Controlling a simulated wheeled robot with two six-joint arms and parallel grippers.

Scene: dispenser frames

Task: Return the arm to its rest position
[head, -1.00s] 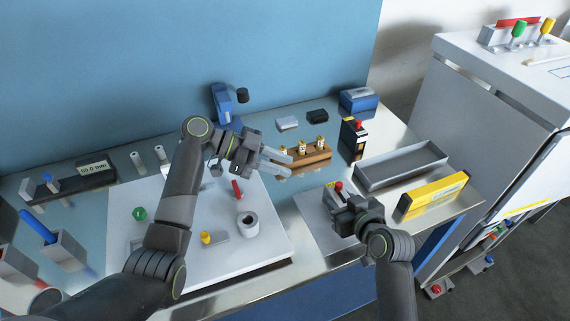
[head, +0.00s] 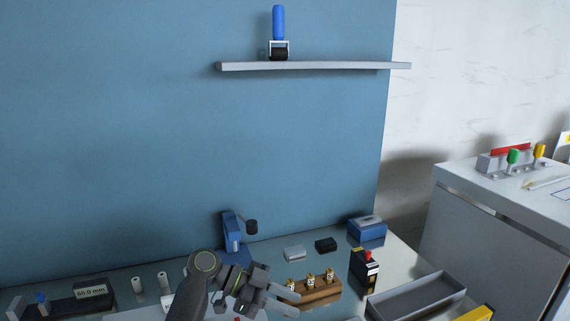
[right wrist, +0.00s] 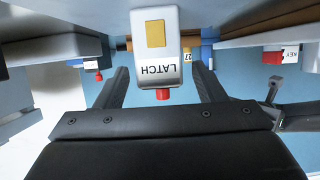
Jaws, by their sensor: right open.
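My left gripper (head: 284,301) is at the lower edge of the head view, over the bench beside the wooden block; its two fingers are apart with nothing seen between them. My right gripper (right wrist: 162,78) shows only in the right wrist view, its two dark fingers spread. A pale block marked LATCH (right wrist: 155,45), with a yellow square and a red button, shows upside down between the fingers, with gaps on both sides. I cannot tell how far it lies from the fingertips. My right arm is out of the head view.
A wooden block (head: 318,291) holds several small vials. A black box with a red top (head: 364,270), a grey tray (head: 418,299) and a blue dispenser (head: 233,236) stand on the bench. A wall shelf (head: 330,66) holds a blue-handled roller (head: 278,30).

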